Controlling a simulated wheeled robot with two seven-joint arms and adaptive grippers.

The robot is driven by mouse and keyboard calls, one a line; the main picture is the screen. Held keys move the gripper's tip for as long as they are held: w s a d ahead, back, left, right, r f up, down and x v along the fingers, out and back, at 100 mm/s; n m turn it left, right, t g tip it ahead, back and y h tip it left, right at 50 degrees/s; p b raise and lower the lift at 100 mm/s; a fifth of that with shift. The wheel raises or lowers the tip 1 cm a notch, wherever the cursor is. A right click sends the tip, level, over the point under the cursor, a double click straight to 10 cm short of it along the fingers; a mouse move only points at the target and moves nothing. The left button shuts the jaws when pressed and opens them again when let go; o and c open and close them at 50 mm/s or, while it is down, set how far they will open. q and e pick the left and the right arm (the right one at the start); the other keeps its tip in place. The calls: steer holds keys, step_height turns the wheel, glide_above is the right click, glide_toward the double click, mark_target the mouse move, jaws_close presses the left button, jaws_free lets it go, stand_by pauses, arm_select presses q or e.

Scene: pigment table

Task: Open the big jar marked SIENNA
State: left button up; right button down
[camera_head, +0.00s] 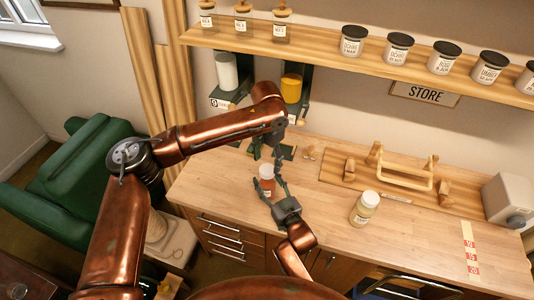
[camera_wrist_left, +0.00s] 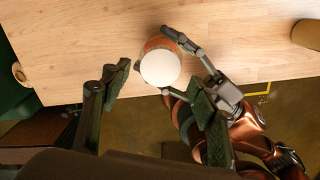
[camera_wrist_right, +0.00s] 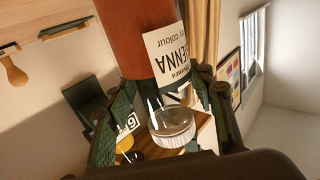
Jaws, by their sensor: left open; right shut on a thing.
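The SIENNA jar (camera_head: 267,180) is red-brown with a white top and stands upright near the left part of the worktop. Its label (camera_wrist_right: 166,56) appears upside down in the right wrist view. My right gripper (camera_head: 274,190) is shut around the jar's body, with fingers on both sides. My left gripper (camera_head: 266,152) is open above the jar, pointing down. In the left wrist view the round white top (camera_wrist_left: 160,70) lies between its spread fingers, and I see no contact. The gap between fingers and top is hard to judge.
A pale yellow jar (camera_head: 364,209) stands to the right on the worktop (camera_head: 320,218). Behind it is a wooden board with a handled rack (camera_head: 402,176). A grey box (camera_head: 509,200) sits at the right. Several jars line the shelf above.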

mark_target(267, 169)
arm_select(q)
steer(key=shift+f, duration=1.95)
steer(key=shift+c, duration=0.3)
